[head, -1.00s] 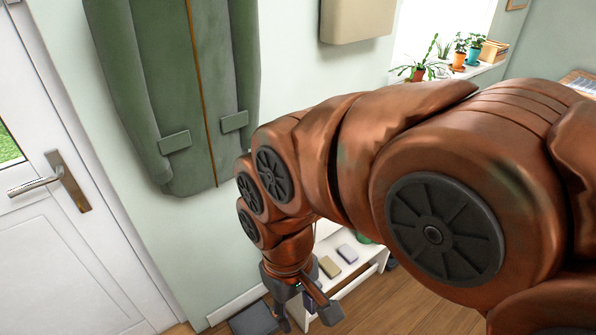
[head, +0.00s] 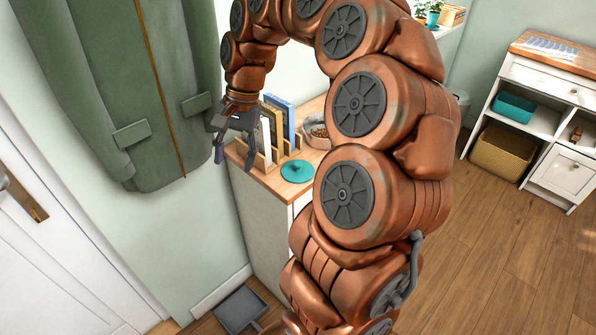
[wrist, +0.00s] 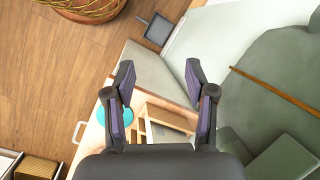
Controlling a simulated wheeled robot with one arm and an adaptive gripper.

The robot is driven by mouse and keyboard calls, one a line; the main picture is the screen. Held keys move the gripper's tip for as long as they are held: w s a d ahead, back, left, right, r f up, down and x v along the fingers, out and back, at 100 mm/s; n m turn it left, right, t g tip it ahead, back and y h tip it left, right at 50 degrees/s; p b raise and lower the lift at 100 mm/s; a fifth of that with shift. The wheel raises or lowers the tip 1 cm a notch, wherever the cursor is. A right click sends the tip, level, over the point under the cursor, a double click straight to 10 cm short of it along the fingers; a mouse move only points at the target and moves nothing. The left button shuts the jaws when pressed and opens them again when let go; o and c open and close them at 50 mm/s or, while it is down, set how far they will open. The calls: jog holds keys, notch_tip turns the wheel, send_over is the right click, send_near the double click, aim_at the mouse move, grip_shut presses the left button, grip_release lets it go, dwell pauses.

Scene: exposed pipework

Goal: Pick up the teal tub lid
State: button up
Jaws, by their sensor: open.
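The teal tub lid (head: 297,171) is a flat round disc with a small raised middle. It lies on the wooden top of a white cabinet, near the front edge. In the wrist view the teal lid (wrist: 102,115) shows at the left, partly hidden behind a finger. My gripper (head: 234,157) is open and empty, above the cabinet's left end and left of the lid, beside the rack. In the wrist view my gripper's fingers (wrist: 160,72) are spread wide with nothing between them but the cabinet and wall behind.
A wooden rack (head: 264,160) with upright books or boards stands left of the lid. A bowl (head: 317,133) sits behind the lid, partly hidden by my arm. A green coat (head: 130,90) hangs at the left. A dustpan (head: 240,308) lies on the floor. A white shelf unit (head: 545,125) stands at the right.

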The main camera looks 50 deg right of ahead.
jog(key=w+d+f+m, duration=0.1)
jog(key=d+f+m, duration=0.15)
jog(key=d, duration=0.35)
jog(key=w+d+f+m, duration=0.1)
jog(key=w+d+m, duration=0.15)
jog(key=d, duration=0.35)
jog(key=m+t, duration=0.2)
jog(key=m, duration=0.4)
send_near(299, 163)
jog(key=w+f, duration=0.1)
jog(key=f, duration=0.1)
jog(key=shift+w+a+f+y+b, duration=0.1)
jog(key=shift+w+a+y+b, duration=0.2)
jog(key=shift+y, duration=0.1)
jog(key=shift+x, duration=0.9)
jog(key=shift+s+a+f+p, duration=0.1)
jog(key=shift+f+p, duration=0.25)
jog(key=shift+f, duration=0.15)
jog(key=shift+s+a+f+p, duration=0.1)
jog(key=shift+a+f+p, duration=0.05)
jog(key=shift+f+p, duration=0.25)
jog(key=shift+p+x, duration=0.35)
jog(key=shift+x, duration=1.5)
jog(key=shift+s+d, duration=0.15)
jog(key=c, duration=1)
jog(key=shift+r, duration=0.1)
jog(key=shift+c, duration=0.2)
